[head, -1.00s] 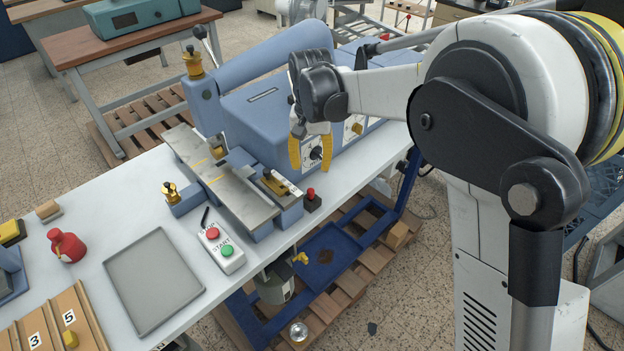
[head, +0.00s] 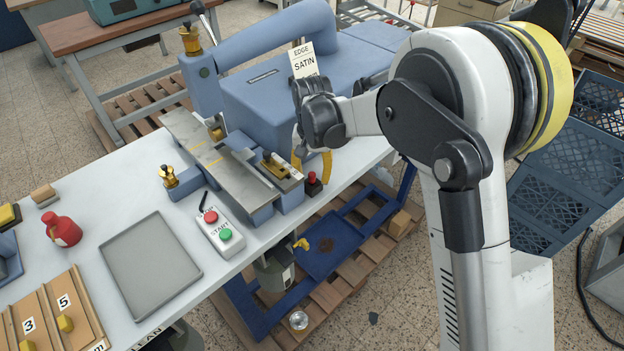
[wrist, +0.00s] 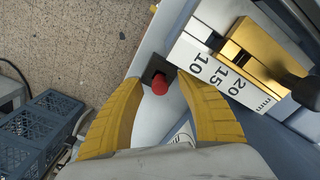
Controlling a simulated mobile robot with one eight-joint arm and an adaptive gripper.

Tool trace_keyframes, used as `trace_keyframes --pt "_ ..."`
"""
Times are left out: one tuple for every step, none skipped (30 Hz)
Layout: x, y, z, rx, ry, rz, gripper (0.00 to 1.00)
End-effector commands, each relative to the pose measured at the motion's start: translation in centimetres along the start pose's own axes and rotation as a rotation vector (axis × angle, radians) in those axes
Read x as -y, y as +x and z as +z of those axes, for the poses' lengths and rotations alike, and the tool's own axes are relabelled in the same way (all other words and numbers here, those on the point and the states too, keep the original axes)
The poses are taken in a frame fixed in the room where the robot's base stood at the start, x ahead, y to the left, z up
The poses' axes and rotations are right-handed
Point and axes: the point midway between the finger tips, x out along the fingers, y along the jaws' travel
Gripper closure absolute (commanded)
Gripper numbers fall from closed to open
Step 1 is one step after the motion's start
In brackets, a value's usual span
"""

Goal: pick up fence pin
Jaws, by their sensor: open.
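The fence pin, which I take to be the small red-topped pin (head: 313,179) on a dark square base, stands upright on the white bench beside the press's front edge. The wrist view also shows its red head (wrist: 160,84) and dark base. My gripper (head: 312,168) is open, its yellow fingers pointing down just above the pin. In the wrist view the two fingertips (wrist: 161,79) lie on either side of the pin, with nothing held. I cannot tell how far the fingers are above the bench.
A millimetre scale (wrist: 222,72) and brass slide (wrist: 262,52) lie close by. The blue press (head: 275,100) rises behind the gripper. A START control box (head: 222,229), a grey tray (head: 150,262) and a red bottle (head: 62,230) stand to the left. The bench's edge is near the pin.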

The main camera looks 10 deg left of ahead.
Motion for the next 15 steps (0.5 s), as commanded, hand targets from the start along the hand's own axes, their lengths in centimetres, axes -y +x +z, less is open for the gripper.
trace_keyframes --pt "0.00 -0.06 0.00 0.000 0.000 0.000 0.56" --pt "0.00 -0.06 0.00 0.000 0.000 0.000 0.60" --pt "0.00 -0.07 0.00 0.000 0.000 0.000 0.72" --pt "0.00 -0.07 0.00 0.000 0.000 0.000 0.81" --pt "0.00 -0.08 0.00 0.000 0.000 0.000 0.91" --pt "0.00 -0.08 0.00 0.000 0.000 0.000 1.00" --pt "0.00 -0.08 0.00 0.000 0.000 0.000 1.00" --pt "0.00 -0.08 0.00 0.000 0.000 0.000 1.00" --pt "-0.01 -0.08 0.00 0.000 0.000 0.000 1.00" --pt "-0.01 -0.08 0.00 0.000 0.000 0.000 1.00" --pt "-0.01 -0.08 0.00 0.000 0.000 0.000 1.00" --pt "-0.01 -0.09 0.00 0.000 0.000 0.000 1.00" --pt "-0.01 -0.09 0.00 0.000 0.000 0.000 1.00" --pt "-0.01 -0.09 0.00 0.000 0.000 0.000 1.00" --pt "-0.01 -0.09 0.00 0.000 0.000 0.000 1.00"
